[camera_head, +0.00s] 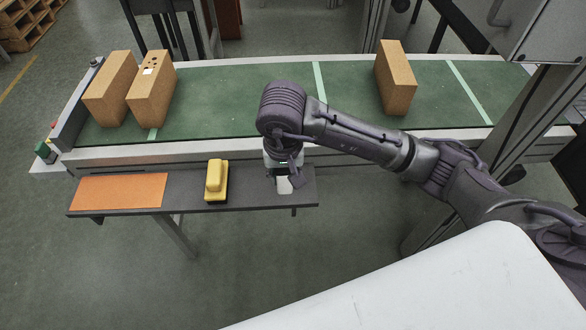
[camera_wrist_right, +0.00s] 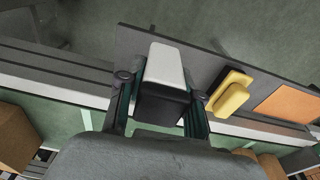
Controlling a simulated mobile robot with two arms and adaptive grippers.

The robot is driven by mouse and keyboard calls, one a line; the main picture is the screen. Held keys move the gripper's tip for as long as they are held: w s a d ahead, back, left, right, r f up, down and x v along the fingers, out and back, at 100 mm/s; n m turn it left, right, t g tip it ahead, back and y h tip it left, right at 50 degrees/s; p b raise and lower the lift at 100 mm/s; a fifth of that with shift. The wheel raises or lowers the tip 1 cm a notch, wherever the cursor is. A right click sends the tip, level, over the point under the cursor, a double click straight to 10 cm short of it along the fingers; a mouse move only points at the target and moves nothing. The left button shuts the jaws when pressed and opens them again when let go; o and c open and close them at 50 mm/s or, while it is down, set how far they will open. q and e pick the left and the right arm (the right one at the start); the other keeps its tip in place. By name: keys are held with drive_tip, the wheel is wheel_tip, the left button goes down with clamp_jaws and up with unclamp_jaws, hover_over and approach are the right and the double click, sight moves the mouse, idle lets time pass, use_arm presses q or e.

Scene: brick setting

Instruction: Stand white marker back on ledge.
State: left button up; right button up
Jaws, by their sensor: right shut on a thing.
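The white marker, a blocky white body with a black end, is between the fingers of my right gripper (camera_head: 283,170). In the right wrist view the marker (camera_wrist_right: 165,66) has its black end nearest the camera, and the fingers of the gripper (camera_wrist_right: 160,92) press on both sides. In the head view only a small white part of the marker (camera_head: 284,185) shows below the gripper, over the right end of the dark grey ledge (camera_head: 245,191). I cannot tell whether it touches the ledge (camera_wrist_right: 205,66). My left gripper is not in view.
A yellow block-shaped tool (camera_head: 216,181) stands on the ledge left of the gripper, with an orange mat (camera_head: 120,191) further left. The ledge between tool and gripper is bare.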

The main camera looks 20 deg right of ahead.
drive_tip(key=w+d+f, duration=0.1)
drive_tip(key=w, duration=0.1)
drive_tip(key=w+f+p, duration=0.1)
drive_tip(key=w+f, duration=0.1)
drive_tip(key=w+d+f, duration=0.1)
drive_tip(key=w+f, duration=0.1)
drive_tip(key=w, duration=0.1)
drive_tip(key=shift+w+d+p, duration=0.1)
drive_tip(key=shift+d+p, duration=0.2)
drive_tip(key=shift+d, duration=0.05)
wheel_tip(320, 180, down, 3)
drive_tip(key=shift+f+p, duration=0.1)
drive_tip(key=shift+p, duration=0.45)
drive_tip(key=shift+f, duration=0.2)
drive_tip(key=shift+f, duration=0.1)
